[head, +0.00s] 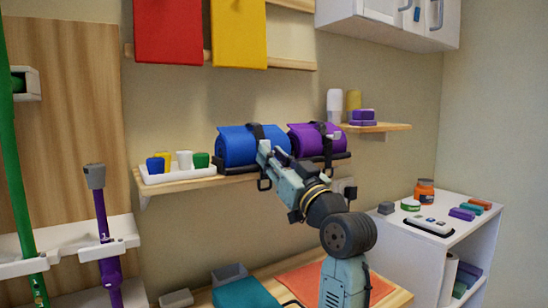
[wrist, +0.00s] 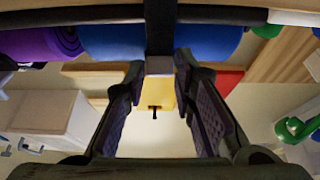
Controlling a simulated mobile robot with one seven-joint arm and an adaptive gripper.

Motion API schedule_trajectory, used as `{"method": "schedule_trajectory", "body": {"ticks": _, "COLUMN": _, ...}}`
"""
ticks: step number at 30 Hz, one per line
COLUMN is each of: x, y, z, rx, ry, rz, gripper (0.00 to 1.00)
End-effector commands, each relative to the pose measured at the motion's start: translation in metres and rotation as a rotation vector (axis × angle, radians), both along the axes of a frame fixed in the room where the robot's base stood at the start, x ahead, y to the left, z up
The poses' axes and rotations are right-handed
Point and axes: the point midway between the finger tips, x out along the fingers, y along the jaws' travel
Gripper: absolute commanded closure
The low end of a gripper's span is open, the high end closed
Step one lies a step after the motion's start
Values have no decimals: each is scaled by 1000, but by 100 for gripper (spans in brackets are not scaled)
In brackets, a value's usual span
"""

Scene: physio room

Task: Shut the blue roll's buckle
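The blue roll (head: 237,146) lies on the wall shelf in the head view, with a black strap (head: 256,132) over it. A black loop (head: 264,184) hangs below the shelf edge. In the wrist view the blue roll (wrist: 210,42) spans the top, with the strap (wrist: 160,28) running down its middle to a small grey piece (wrist: 159,66). My gripper (head: 266,150) is in front of the roll. In the wrist view my gripper (wrist: 159,68) is open, one finger on each side of the grey piece. Whether the fingers touch it, and the buckle's state, I cannot tell.
A purple roll (head: 312,141) with its own black strap lies right beside the blue one. A white tray (head: 178,175) with several small cups stands left on the shelf (head: 190,184). A small shelf (head: 385,127) is at the right. A white cabinet (head: 470,213) stands lower right.

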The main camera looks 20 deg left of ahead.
Motion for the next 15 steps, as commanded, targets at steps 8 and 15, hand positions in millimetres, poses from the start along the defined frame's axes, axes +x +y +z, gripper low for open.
{"method": "schedule_trajectory", "body": {"ticks": 8, "x": 0, "y": 0, "z": 0, "rx": 0, "ry": 0, "rz": 0, "gripper": 96}}
{"method": "schedule_trajectory", "body": {"ticks": 15, "x": 0, "y": 0, "z": -2, "rx": 2, "ry": -2, "rz": 0, "gripper": 100}}
